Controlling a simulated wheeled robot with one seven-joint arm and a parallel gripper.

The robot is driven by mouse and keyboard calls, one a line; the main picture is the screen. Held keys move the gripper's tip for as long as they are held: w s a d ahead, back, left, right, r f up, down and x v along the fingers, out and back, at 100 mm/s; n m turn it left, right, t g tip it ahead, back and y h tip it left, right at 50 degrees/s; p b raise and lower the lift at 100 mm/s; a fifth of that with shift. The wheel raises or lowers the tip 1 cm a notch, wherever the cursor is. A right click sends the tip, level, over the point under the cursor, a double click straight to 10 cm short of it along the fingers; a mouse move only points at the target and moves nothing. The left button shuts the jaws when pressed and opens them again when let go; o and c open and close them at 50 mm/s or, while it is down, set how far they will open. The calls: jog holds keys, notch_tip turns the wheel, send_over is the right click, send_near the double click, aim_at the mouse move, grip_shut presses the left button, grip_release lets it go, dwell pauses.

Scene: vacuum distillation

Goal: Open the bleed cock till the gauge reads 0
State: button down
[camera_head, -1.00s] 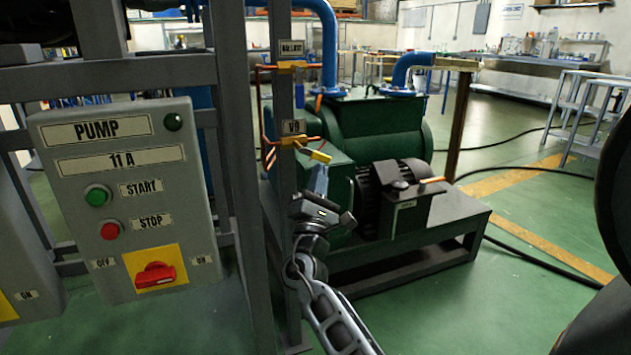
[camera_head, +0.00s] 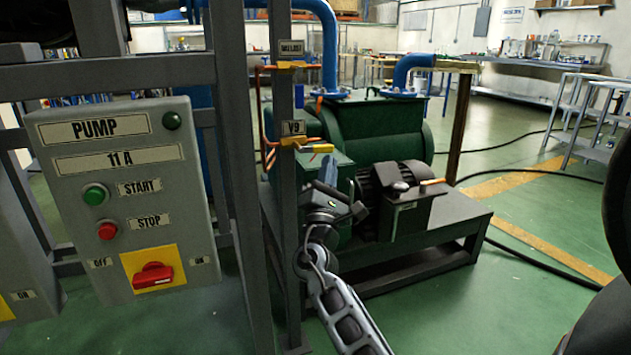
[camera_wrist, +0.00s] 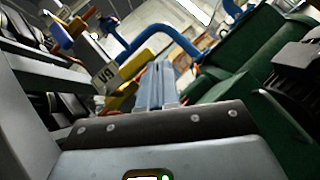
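The bleed cock is likely the small valve tagged V9, with a yellow lever (camera_head: 318,148), on the grey post in the head view. The lever points right, nearly level. My gripper (camera_head: 328,168) is just below the lever and appears apart from it. In the wrist view, the fingers of my gripper (camera_wrist: 155,85) lie close together with nothing visible between them. The yellow lever (camera_wrist: 122,100) is just left of them, behind the V9 tag (camera_wrist: 105,76). I see no readable gauge dial in either view.
The grey post (camera_head: 284,210) and the pump panel (camera_head: 125,195) stand left of my arm. A green pump with a black motor (camera_head: 400,200) sits on a frame behind it. An orange pipe fitting (camera_head: 290,64) is higher on the post. Open floor is at the right.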

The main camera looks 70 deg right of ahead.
dwell(0.3)
jog(key=s+a+f+b, duration=0.3)
jog(key=a+f, duration=0.3)
jog(key=f, duration=0.5)
jog(key=shift+s, duration=0.5)
